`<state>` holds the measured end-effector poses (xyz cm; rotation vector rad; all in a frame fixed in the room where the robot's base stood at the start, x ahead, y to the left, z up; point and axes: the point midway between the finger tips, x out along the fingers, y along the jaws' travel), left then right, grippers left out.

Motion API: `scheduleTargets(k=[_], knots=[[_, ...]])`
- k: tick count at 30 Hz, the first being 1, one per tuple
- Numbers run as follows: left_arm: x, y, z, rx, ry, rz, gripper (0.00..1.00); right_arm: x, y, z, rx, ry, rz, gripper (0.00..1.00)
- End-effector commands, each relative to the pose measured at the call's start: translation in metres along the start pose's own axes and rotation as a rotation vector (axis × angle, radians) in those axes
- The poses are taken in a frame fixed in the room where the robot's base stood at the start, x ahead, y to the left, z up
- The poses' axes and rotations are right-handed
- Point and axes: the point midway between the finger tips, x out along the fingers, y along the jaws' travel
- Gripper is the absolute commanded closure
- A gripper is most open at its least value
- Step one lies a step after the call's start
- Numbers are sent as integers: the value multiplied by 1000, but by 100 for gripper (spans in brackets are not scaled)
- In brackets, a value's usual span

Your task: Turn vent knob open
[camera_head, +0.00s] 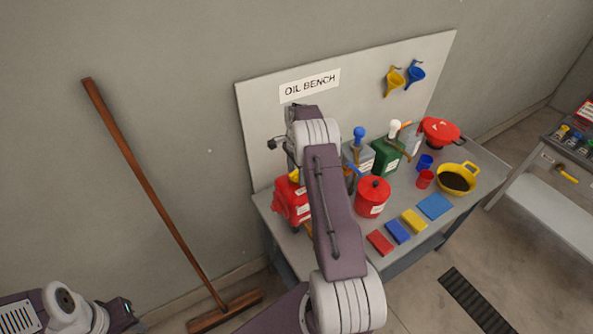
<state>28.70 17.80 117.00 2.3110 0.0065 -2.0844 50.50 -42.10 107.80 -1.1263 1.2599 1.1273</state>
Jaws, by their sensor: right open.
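I cannot pick out the vent knob for certain. A red can (291,203) stands at the left end of the bench, with a small yellow part (295,176) on top, partly hidden by my right arm. A grey can with a blue-topped pump (359,134) and a green can (385,155) with a white-topped pump (394,126) stand behind the arm. My right gripper (282,146) is open above the red can, near the back board; its fingers are small and partly hidden by its wrist. My left arm shows at the lower left, but its fingers do not.
A red lidded pot (371,199), blue and red cups, a yellow basin (457,179) of dark liquid and coloured cloths (397,231) lie on the bench (465,205). Funnels hang on the board (350,90). A broom (150,190) leans on the wall. Another table stands right.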

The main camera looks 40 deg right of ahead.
Motion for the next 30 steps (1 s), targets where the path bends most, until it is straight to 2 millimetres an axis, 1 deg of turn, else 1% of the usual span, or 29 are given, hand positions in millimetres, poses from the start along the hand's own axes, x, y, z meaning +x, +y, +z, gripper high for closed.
scheduleTargets(k=[4,5,6,8,9,11,12,20,26,30], knots=[[0,0,0,0,0,0,64,0,0,0,0,0,0,40],[0,0,0,0,0,0,64,0,0,0,0,0,0,43],[0,0,0,0,0,0,64,0,0,0,0,0,0,54],[0,0,0,0,0,0,64,0,0,0,0,0,0,71],[0,0,0,0,0,0,64,0,0,0,0,0,0,82],[0,0,0,0,0,0,64,0,0,0,0,0,0,98],[0,0,0,0,0,0,64,0,0,0,0,0,0,100],[2,0,0,0,0,0,64,0,0,0,-36,1,0,100],[5,0,1,0,0,0,64,0,0,0,-149,1,0,100],[8,0,1,0,0,0,64,0,0,0,-267,1,0,100]])
